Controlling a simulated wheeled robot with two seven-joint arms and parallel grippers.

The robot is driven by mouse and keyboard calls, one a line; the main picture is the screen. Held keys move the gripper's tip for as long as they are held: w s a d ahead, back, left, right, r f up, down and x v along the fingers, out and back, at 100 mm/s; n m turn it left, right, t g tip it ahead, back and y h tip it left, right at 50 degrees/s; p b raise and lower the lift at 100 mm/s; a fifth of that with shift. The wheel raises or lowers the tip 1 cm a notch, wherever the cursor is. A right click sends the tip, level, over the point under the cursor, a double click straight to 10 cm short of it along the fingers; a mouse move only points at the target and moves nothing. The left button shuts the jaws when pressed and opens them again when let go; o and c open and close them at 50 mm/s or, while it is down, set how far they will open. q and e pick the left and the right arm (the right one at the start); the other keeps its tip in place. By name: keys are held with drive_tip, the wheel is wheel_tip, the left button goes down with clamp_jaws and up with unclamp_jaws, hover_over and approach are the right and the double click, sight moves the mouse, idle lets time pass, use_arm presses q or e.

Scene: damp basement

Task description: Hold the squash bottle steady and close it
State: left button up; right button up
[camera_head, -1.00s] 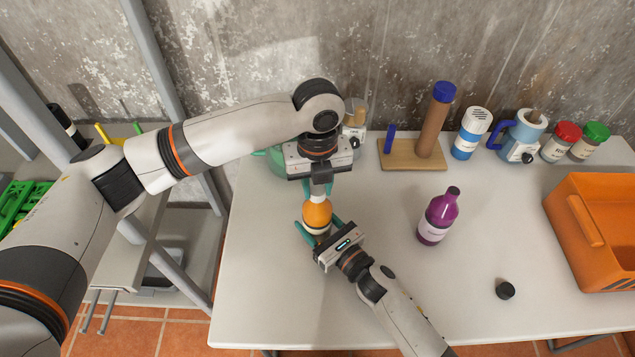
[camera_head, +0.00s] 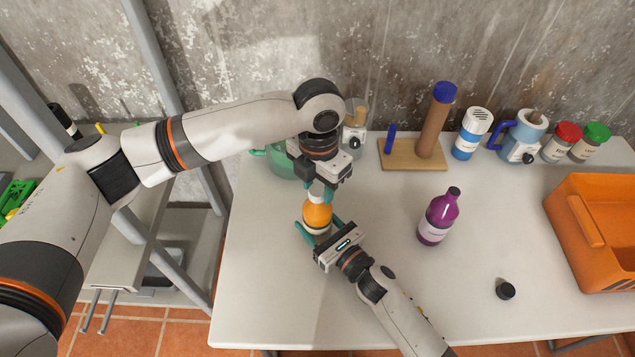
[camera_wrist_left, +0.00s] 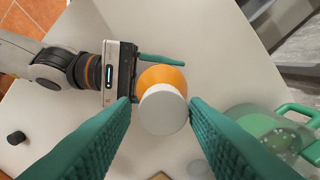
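The squash bottle (camera_head: 317,215), with an orange body, stands upright on the table at centre. Its white cap (camera_wrist_left: 163,108) sits at its top, seen from above in the left wrist view; whether it is threaded on cannot be told. My right gripper (camera_head: 322,233) is shut around the bottle's lower body from the front. My left gripper (camera_head: 321,190) points straight down over the bottle. Its green fingers (camera_wrist_left: 162,105) stand on either side of the cap, with a narrow gap at each side, so it looks open.
A purple bottle (camera_head: 437,217) stands to the right, with a loose black cap (camera_head: 505,291) near the front. An orange crate (camera_head: 600,275) is at the far right.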

use_arm(q)
drive_tip(key=n, duration=0.6)
drive_tip(key=shift+n, duration=0.4)
drive_tip(key=n, duration=0.7)
drive_tip(key=shift+a, duration=0.1)
drive_tip(key=c, duration=0.7)
drive_tip(key=shift+c, duration=0.2)
